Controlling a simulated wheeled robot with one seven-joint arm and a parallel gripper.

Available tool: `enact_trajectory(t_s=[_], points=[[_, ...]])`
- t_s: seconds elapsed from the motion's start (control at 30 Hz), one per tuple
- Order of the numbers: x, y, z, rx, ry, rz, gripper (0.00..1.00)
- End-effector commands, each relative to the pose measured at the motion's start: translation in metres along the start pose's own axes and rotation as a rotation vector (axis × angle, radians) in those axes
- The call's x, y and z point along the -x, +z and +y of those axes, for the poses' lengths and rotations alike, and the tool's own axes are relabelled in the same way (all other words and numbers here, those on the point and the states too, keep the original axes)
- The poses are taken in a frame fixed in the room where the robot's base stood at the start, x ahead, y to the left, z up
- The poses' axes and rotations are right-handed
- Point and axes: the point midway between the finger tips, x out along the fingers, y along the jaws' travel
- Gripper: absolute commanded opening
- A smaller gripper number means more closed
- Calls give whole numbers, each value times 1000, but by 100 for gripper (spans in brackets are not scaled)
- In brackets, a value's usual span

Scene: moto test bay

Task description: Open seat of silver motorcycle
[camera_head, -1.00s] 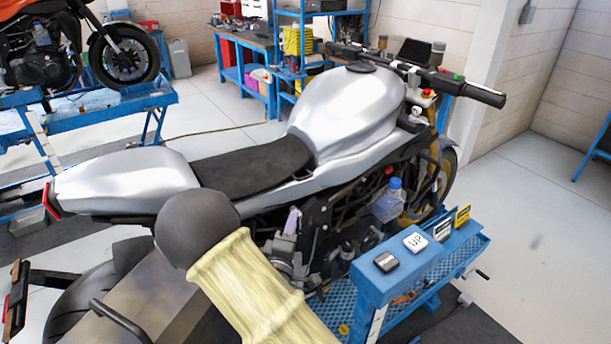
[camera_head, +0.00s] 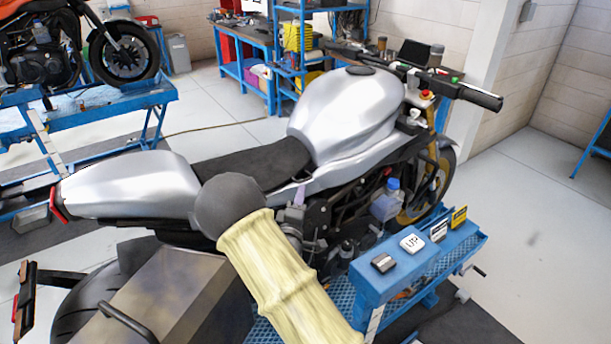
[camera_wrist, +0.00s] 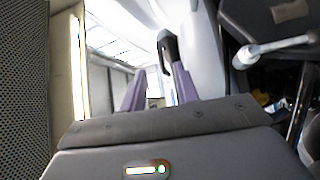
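The silver motorcycle (camera_head: 350,112) stands across the head view, its tank at the right and silver tail at the left. Its black seat (camera_head: 252,164) lies flat between them, looking closed. My gripper (camera_head: 299,194) shows in the head view only as a small purple fingertip by the seat's front lower side; my arm hides part of the bike's flank. In the wrist view my gripper (camera_wrist: 158,88) has two purple fingers standing apart with nothing clearly between them. A black curved part (camera_wrist: 167,48) is just beyond them, beside pale bodywork (camera_wrist: 205,55). I cannot tell whether they touch.
A metal case (camera_head: 165,290) is at the lower left. An orange motorcycle (camera_head: 40,45) and blue shelving (camera_head: 300,50) stand behind. Floor is clear at the right.

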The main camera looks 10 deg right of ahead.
Motion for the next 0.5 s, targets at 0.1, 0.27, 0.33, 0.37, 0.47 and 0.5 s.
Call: enact_trajectory(t_s=[0.1,0.27,0.33,0.37,0.47,0.5], points=[[-23,1,4,-1,2,-1,31],[-50,1,3,0,1,-1,31],[-60,0,3,-1,2,-1,31],[-64,0,3,-1,1,-1,31],[-73,0,1,-1,-1,0,31],[-75,0,1,-1,0,0,31]])
